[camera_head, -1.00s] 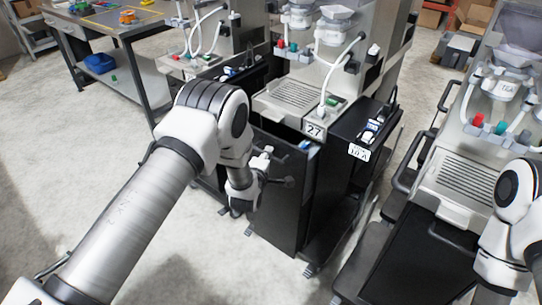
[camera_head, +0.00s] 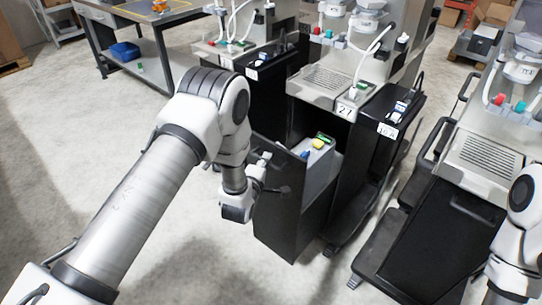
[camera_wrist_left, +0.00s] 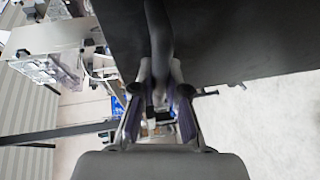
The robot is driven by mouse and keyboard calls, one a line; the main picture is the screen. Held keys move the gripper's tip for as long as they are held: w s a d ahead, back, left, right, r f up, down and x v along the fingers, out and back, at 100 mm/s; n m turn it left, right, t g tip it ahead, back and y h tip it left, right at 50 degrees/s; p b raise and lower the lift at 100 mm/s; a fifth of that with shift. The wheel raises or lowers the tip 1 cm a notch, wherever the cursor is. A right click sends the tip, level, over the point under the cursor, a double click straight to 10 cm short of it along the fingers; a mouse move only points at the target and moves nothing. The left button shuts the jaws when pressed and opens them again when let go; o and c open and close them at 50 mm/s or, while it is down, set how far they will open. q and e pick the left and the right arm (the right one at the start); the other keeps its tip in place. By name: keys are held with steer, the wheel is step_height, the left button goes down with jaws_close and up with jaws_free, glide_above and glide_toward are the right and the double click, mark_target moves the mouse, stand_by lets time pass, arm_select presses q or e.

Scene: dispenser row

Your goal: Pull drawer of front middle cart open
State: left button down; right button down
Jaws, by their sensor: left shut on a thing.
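The front middle cart (camera_head: 335,95), labelled 27, stands upright. Its tall black drawer (camera_head: 280,205) is pulled out toward me, and its grey inside wall and some green, yellow and blue items (camera_head: 320,143) show at the top. My left gripper (camera_head: 262,182) is at the drawer's front. In the left wrist view, its fingers (camera_wrist_left: 160,92) are shut on the dark drawer handle (camera_wrist_left: 158,38). The black drawer front (camera_wrist_left: 230,40) fills the upper part there. My right arm shows at the right edge of the head view, but its gripper is out of view.
Another cart (camera_head: 430,235) with a black front and bar handle stands close on the right. A further cart (camera_head: 245,45) stands behind on the left. A grey workbench (camera_head: 150,35) with a blue bin (camera_head: 125,51) is farther back. The floor at left is clear.

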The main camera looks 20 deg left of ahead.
arm_select(q)
steer(key=shift+s+a, duration=0.2)
steer(key=shift+s, duration=0.35)
steer(key=shift+s+a, duration=0.2)
steer(key=shift+s, duration=0.35)
steer(key=c, duration=1.2)
jaws_free()
steer(key=s, duration=0.4)
steer(key=s+r, duration=0.1)
steer(key=s, duration=0.3)
steer(key=s+r, duration=0.1)
steer(key=s, duration=0.2)
steer(key=shift+s+d, duration=0.3)
steer(key=shift+s, duration=0.1)
